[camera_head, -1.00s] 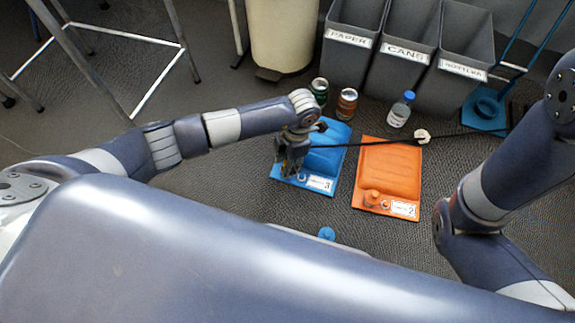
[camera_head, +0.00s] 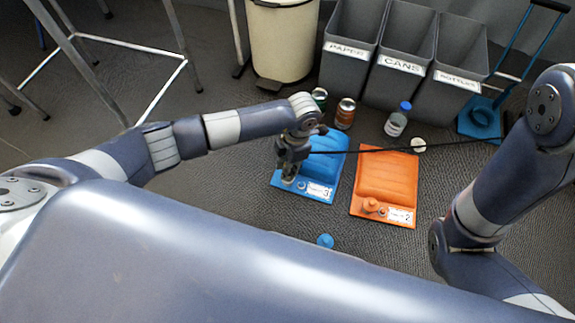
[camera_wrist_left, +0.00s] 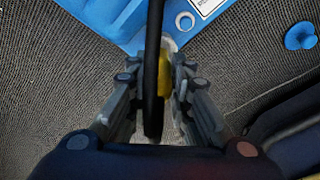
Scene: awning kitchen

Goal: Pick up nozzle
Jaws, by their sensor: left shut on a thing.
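My left gripper (camera_head: 289,180) hangs over the left edge of the blue padded mat (camera_head: 325,161) marked 3. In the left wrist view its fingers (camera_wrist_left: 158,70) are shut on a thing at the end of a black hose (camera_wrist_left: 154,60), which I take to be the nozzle. A yellow part (camera_wrist_left: 164,72) of the nozzle shows between the fingers; the rest is hidden by the fingers and the hose. In the head view the hose (camera_head: 375,149) runs right towards a blue pump (camera_head: 483,118). My right gripper is out of view.
An orange padded mat (camera_head: 385,176) marked 2 lies right of the blue one. Several grey bins (camera_head: 402,58), a cream bin (camera_head: 282,40), a can (camera_head: 345,113) and a bottle (camera_head: 396,122) stand behind. A small blue piece (camera_head: 325,240) lies in front.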

